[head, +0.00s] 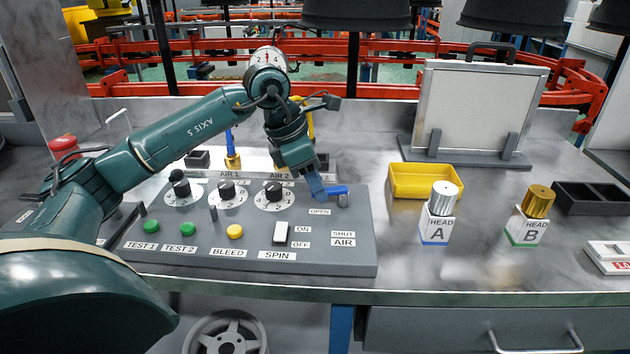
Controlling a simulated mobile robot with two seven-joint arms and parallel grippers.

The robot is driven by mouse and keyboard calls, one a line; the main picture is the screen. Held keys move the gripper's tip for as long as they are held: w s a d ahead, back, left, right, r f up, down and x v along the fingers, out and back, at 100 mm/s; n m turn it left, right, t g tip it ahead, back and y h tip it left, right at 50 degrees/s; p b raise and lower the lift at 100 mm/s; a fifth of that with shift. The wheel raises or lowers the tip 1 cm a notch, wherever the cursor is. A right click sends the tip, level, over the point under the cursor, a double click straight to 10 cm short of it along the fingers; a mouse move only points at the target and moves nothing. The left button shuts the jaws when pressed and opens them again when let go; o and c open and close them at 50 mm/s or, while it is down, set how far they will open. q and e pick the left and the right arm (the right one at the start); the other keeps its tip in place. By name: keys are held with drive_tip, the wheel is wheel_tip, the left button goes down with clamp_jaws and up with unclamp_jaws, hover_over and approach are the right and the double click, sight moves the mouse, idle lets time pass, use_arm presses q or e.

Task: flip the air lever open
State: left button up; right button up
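The air lever (338,190) is a small blue handle on a grey post near the right end of the grey control panel (330,263). It lies roughly level, pointing left from the post. The OPEN label (319,212) is just below and left of it, and the SHUT AIR label (343,239) is lower down the panel. My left gripper (317,190) points down at the lever's left end. Its blue fingertip looks very close to the handle; I cannot tell whether they touch. The gap between its fingers cannot be made out. My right gripper is out of view.
The panel also carries black dials (273,193), green buttons (151,227), a yellow button (235,232) and a white SPIN switch (281,232). To the right stand a yellow tray (425,182), the HEAD A block (439,227) and the HEAD B block (530,226). Bench between blocks is clear.

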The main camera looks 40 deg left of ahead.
use_arm(q)
drive_tip(key=c, duration=0.6)
clamp_jaws()
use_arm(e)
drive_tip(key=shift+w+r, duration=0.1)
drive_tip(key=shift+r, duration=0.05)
use_arm(q)
drive_tip(key=shift+w+a+m+p, duration=0.15)
drive_tip(key=shift+m+p, duration=0.15)
drive_tip(key=shift+m, duration=0.1)
drive_tip(key=shift+w+a+r+m, duration=0.1)
drive_tip(key=shift+w+m, duration=0.05)
drive_tip(key=shift+m, duration=0.25)
drive_tip(key=shift+w+a+m+g+h+p, duration=0.25)
drive_tip(key=shift+m+g+h+p, duration=0.2)
drive_tip(key=shift+m, duration=0.25)
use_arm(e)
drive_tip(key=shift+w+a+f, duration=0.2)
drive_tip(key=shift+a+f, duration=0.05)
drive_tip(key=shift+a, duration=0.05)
